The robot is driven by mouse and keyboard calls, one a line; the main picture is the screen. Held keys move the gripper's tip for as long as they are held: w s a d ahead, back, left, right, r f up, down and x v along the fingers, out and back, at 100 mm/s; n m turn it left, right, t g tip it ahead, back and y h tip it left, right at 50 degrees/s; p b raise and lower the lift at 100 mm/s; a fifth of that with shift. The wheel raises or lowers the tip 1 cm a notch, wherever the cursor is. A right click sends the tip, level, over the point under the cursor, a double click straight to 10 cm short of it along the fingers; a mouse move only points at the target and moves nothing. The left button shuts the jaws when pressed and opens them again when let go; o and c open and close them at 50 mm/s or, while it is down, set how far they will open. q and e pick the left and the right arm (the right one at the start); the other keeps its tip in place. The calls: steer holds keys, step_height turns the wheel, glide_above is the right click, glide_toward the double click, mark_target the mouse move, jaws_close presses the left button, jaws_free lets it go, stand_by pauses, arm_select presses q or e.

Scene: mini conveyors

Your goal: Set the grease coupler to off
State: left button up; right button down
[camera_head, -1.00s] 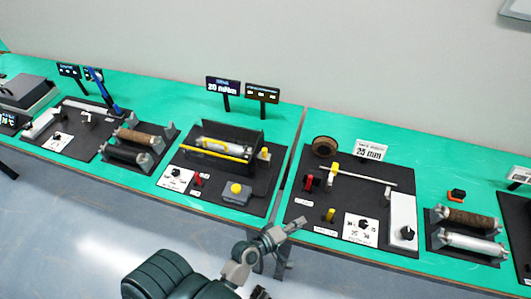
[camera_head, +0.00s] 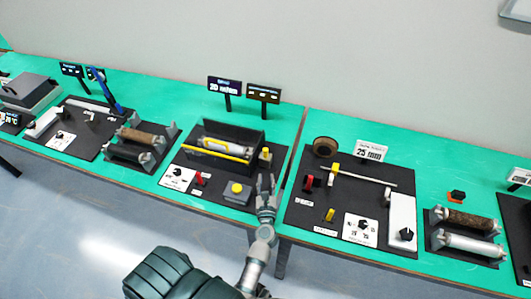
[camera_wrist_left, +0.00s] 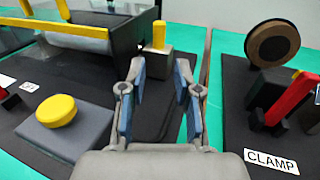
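No part is legibly marked as the grease coupler, so I cannot tell which one it is. A small grey block with an upright yellow post (camera_head: 265,153) stands at the right of the middle black board. In the left wrist view the yellow post (camera_wrist_left: 159,34) is ahead, between and beyond my fingertips. My left gripper (camera_head: 267,182) is over the board's right edge, pointing at that block, apart from it. Its blue-padded fingers (camera_wrist_left: 160,70) are spread with nothing between them. My right gripper is not in view.
A grey box with a yellow button (camera_head: 236,188) and a red lever (camera_head: 199,178) sit left of my gripper. A yellow-barred tray (camera_head: 218,150) is behind. The right board carries a CLAMP label (camera_wrist_left: 271,161), a red lever (camera_wrist_left: 294,98) and a brown disc (camera_head: 325,147).

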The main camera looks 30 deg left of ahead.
mark_target(266, 154)
arm_select(q)
steer(key=p+x, duration=0.1)
steer(key=x, duration=1.1)
steer(key=shift+w+a, duration=0.15)
steer(key=shift+w, duration=0.2)
jaws_close()
